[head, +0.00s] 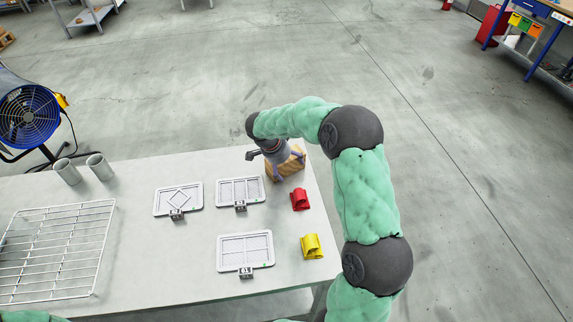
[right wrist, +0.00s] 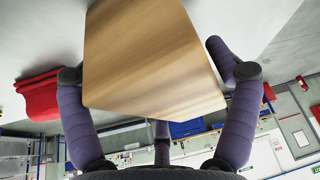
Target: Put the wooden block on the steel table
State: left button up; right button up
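The wooden block (head: 287,165) is at the far right corner of the pale grey table (head: 140,255) in the head view. My right gripper (head: 284,163) has its purple fingers on either side of it. In the right wrist view the block (right wrist: 150,58) fills the middle. The right gripper's fingers (right wrist: 155,72) lie close against its left and right sides, and a third finger shows below. It looks shut on the block; part of the left finger is hidden. Whether the block touches the tabletop is unclear. My left gripper is not in view.
A red piece (head: 300,199) and a yellow piece (head: 312,246) are near the right edge. Three trays (head: 178,198) (head: 241,191) (head: 246,250) lie mid-table. A wire rack (head: 60,250) and two grey cups (head: 67,172) (head: 99,167) are left. A blue fan (head: 29,116) stands beyond.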

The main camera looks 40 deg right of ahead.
dwell(0.4)
jog(key=shift+r+p, duration=0.25)
jog(key=shift+p, duration=0.05)
jog(key=p+v, duration=0.2)
jog(key=v, duration=0.9)
jog(key=shift+a+r, duration=0.15)
jog(key=shift+r, duration=0.25)
